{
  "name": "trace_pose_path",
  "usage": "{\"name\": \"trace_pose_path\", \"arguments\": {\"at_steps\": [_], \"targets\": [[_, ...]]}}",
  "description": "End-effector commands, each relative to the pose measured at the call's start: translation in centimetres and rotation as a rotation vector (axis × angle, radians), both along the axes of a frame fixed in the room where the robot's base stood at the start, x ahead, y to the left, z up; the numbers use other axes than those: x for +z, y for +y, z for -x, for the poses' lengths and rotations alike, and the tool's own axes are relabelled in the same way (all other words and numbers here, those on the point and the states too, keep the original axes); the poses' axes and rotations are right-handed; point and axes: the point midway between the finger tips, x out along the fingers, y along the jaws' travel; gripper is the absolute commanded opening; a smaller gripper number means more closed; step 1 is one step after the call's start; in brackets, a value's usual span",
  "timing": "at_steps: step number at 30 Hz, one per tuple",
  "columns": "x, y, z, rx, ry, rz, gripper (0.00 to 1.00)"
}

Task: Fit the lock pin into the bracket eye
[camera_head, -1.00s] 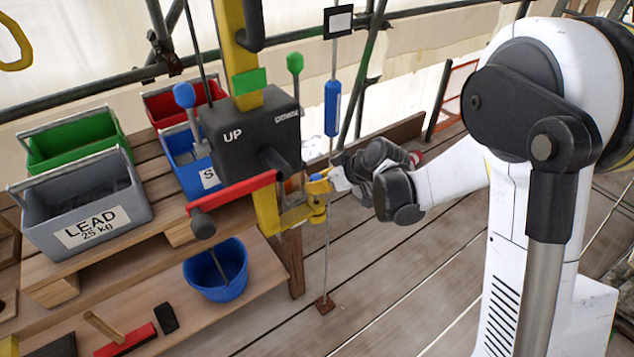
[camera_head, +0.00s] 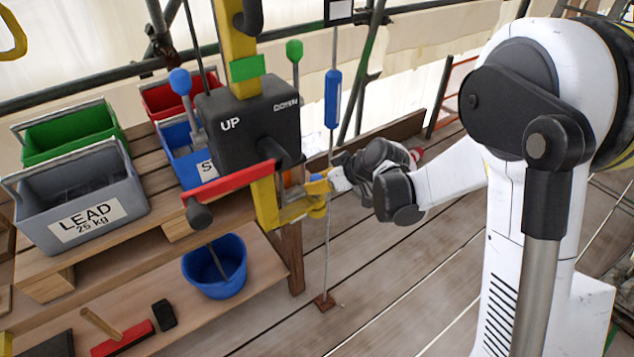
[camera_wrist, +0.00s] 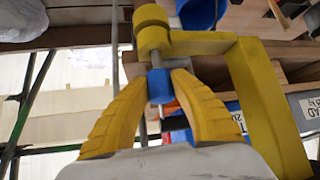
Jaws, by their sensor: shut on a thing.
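My gripper (camera_wrist: 160,76) has yellow ribbed fingers and is shut on the blue grip of the lock pin (camera_wrist: 160,88). The pin's grey shaft points from the fingertips to the bracket eye (camera_wrist: 154,41), a yellow round collar on the yellow bracket arm (camera_wrist: 205,44). The shaft meets or overlaps the collar's edge; I cannot tell how far it is inside. The bracket (camera_head: 290,212) also shows in the head view, just left of my gripper.
A black control box (camera_head: 245,125) with a red lever (camera_head: 232,180) is on the yellow post. A thin vertical rod (camera_head: 328,245) stands close to my gripper. A grey LEAD box (camera_head: 85,205) and a blue bucket (camera_head: 215,268) are left. Plank floor is open below.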

Motion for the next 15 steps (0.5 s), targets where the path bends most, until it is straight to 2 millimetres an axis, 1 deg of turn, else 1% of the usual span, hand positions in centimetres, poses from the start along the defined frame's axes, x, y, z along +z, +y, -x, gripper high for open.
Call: {"name": "trace_pose_path", "arguments": {"at_steps": [15], "targets": [[-1.4,0.0,0.0,0.0,0.0,0.0,0.0]]}}
